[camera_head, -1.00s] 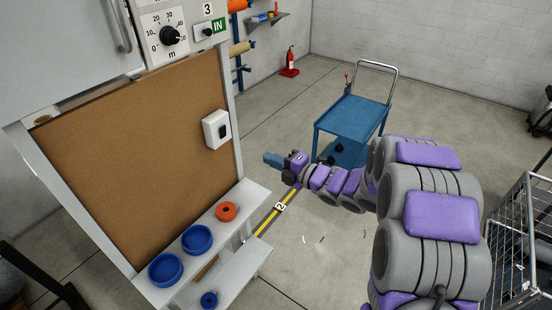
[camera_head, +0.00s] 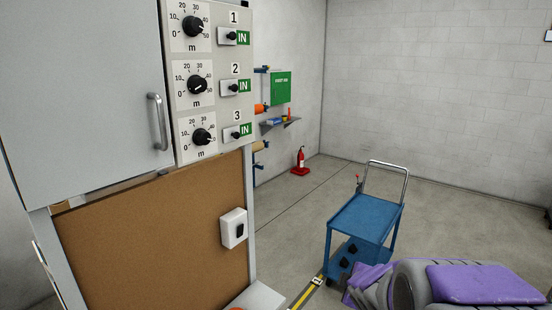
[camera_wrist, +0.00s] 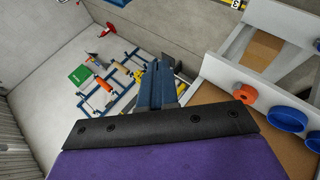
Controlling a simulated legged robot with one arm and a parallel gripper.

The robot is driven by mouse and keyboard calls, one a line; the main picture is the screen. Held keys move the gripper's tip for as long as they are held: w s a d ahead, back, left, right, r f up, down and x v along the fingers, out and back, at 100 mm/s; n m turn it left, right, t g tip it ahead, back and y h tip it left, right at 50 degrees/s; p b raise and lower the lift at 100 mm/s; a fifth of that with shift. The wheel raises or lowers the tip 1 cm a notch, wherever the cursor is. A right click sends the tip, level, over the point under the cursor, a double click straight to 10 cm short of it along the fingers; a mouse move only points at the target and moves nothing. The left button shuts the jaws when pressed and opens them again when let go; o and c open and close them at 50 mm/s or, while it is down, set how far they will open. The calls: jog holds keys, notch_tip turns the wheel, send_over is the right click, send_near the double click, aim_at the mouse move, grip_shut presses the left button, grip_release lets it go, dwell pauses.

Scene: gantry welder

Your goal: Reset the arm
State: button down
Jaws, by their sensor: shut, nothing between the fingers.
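In the wrist view, my gripper (camera_wrist: 158,70) shows as two blue fingers closed together with nothing between them. They stick out past a dark plate and my purple wrist cover, over the floor and wall rack side of the room. In the head view, only part of my grey and purple arm shows at the lower right; the gripper end is out of that frame.
Right of the fingers in the wrist view are an orange ring (camera_wrist: 245,93) and a blue bowl (camera_wrist: 286,118) on the welder's ledge. In the head view, a blue cart (camera_head: 366,217) stands beyond my arm, a brown-panelled cabinet (camera_head: 150,235) at left, and a fire extinguisher (camera_head: 301,160) by the wall.

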jog(key=s+d+f+m+g+h+b, duration=0.2)
jog(key=s+m+g, duration=0.6)
jog(key=s, duration=1.4)
jog(key=s+a+m+g+y, duration=0.1)
jog(key=s+a+m, duration=0.1)
jog(key=s, duration=0.6)
jog(key=s+a+m+g+y, duration=0.1)
jog(key=s+a+m+g, duration=0.1)
jog(key=s, duration=0.6)
jog(key=shift+a+f+m+y, duration=0.15)
jog(key=shift+a+m+y, duration=0.25)
jog(key=shift+a, duration=0.5)
